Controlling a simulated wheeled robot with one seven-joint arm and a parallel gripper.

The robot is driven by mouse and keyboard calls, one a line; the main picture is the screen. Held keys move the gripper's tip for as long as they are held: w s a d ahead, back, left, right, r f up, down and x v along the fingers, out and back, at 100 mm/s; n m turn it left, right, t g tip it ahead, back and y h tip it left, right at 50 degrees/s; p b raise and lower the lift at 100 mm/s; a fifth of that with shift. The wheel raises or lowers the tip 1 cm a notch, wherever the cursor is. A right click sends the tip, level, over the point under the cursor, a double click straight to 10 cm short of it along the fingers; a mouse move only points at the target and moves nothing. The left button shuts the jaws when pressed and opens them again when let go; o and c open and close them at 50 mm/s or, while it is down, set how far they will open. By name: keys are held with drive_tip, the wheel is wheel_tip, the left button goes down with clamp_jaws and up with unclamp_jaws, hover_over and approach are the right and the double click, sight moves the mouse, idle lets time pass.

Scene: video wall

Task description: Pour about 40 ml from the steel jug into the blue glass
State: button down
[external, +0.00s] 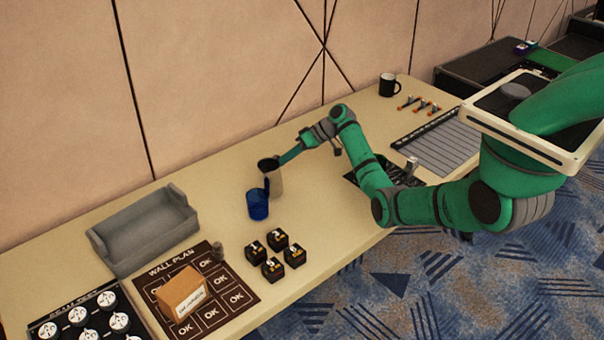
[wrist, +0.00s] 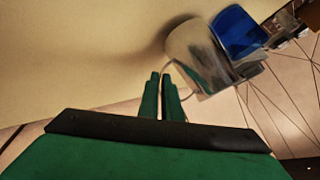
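The steel jug (external: 276,182) is just behind and right of the blue glass (external: 258,206), its dark mouth facing up and only slightly tilted if at all. My gripper (external: 284,162) is at the jug's upper right side. In the wrist view my gripper's green fingers (wrist: 161,90) are close together on the thin handle of the jug (wrist: 199,52). The blue glass (wrist: 238,32) shows just past the jug there. The glass stands upright on the table. I cannot tell whether jug and glass touch. The liquid level in each is not visible.
A grey open bin (external: 145,232) stands left. Several black numbered blocks (external: 273,266) lie in front of the glass. A cardboard box (external: 182,293) sits on the wall plan mat (external: 238,297).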

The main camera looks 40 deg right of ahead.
drive_tip(key=shift+w+f, duration=0.1)
drive_tip(key=shift+f, duration=0.15)
drive_tip(key=shift+d, duration=0.1)
idle(0.3)
